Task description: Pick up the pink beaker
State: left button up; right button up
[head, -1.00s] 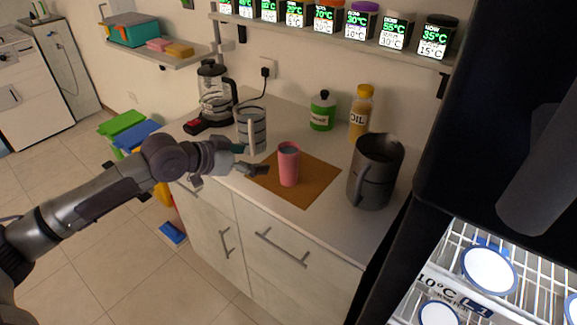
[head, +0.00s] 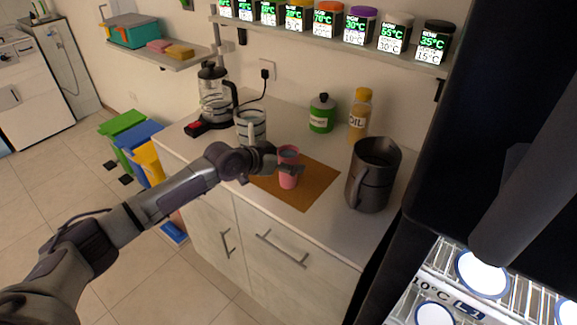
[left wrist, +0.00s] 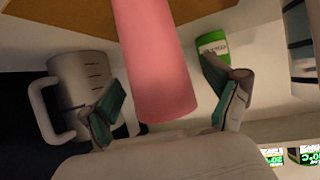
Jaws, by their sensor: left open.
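The pink beaker (head: 289,181) stands upright on the brown mat (head: 312,192) on the counter. My left gripper (head: 288,164) is at the beaker's upper part, with a finger crossing in front of it in the head view. In the left wrist view the beaker (left wrist: 157,60) lies between the two open fingers of the gripper (left wrist: 171,104), with a visible gap on each side. Part of the beaker is hidden by the gripper in the head view. My right gripper is not in view.
A dark pitcher (head: 372,178) stands right of the mat. A striped mug (head: 252,124) is close behind my left gripper. A coffee press (head: 213,95), green bottle (head: 321,114) and oil bottle (head: 360,117) stand at the back. A shelf of jars (head: 400,51) hangs above.

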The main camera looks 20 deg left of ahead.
aim_at(295, 148)
pick_arm(q)
jog(key=shift+w+d+f, duration=0.15)
jog(key=shift+w, duration=0.05)
jog(key=c, duration=1.5)
jog(key=shift+r, duration=0.25)
jog(key=shift+r+b, duration=0.4)
jog(key=shift+r, duration=1.35)
jog(key=shift+d+r+b, duration=0.3)
jog(key=shift+d+r, duration=0.85)
jog(key=shift+d, duration=0.75)
jog(key=shift+d+r+b, duration=0.25)
jog(key=shift+d+r, duration=0.95)
jog(key=shift+d, duration=0.65)
jog(key=shift+d+r+b, duration=0.3)
jog(key=shift+d+r, duration=0.85)
jog(key=shift+d, duration=0.75)
jog(key=shift+d, duration=0.1)
